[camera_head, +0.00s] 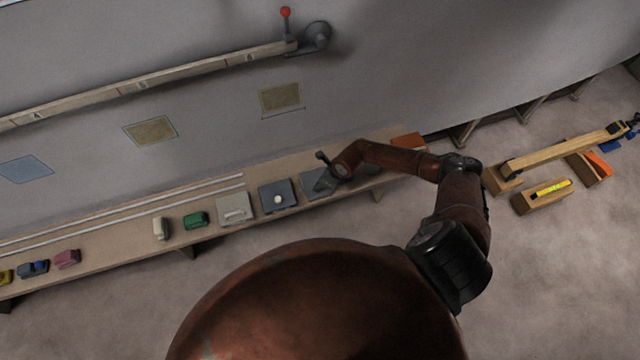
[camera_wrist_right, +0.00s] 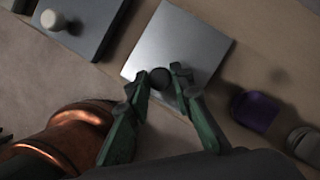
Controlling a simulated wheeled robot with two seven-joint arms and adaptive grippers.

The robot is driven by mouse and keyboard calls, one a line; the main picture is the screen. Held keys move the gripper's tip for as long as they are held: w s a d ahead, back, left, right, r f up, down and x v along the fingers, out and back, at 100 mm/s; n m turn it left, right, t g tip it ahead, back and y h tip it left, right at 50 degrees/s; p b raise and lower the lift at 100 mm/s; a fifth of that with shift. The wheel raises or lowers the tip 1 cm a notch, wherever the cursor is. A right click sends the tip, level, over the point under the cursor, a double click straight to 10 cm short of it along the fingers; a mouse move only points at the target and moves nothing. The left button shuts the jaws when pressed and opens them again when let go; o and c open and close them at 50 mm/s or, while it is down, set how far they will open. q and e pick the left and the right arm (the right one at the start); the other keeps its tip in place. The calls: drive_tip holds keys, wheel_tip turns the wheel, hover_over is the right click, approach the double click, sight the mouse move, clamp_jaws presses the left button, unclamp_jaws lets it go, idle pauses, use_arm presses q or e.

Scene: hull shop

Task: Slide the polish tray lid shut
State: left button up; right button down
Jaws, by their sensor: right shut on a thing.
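A square tray with a plain grey metal lid (camera_wrist_right: 175,40) shows in the right wrist view. It has a dark round knob (camera_wrist_right: 160,76). My right gripper (camera_wrist_right: 158,82), with green fingers, is shut on this knob from above. In the head view the same lid (camera_head: 312,184) is on the long bench, partly hidden by my right gripper (camera_head: 326,182). I cannot tell how far the lid covers its tray. My left gripper is not in view.
A dark blue-grey tray with a cream knob (camera_head: 278,196) stands just left, then a pale tray (camera_head: 234,208). A purple holder (camera_wrist_right: 258,110) is right of the lid in the wrist view. Several small blocks line the bench (camera_head: 110,243). Wooden pieces (camera_head: 543,197) lie on the floor at right.

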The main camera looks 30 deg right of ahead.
drive_tip(key=shift+s+a+r+p, duration=0.1)
drive_tip(key=shift+s+a+p, duration=0.05)
drive_tip(key=shift+s+p, duration=0.45)
drive_tip(key=c, duration=1.7)
unclamp_jaws()
drive_tip(key=shift+c, duration=0.2)
drive_tip(key=shift+s+d+r, duration=0.1)
drive_tip(key=shift+d+r, duration=0.1)
drive_tip(key=shift+r, duration=0.2)
drive_tip(key=v, duration=1.1)
drive_tip(key=shift+f, duration=0.1)
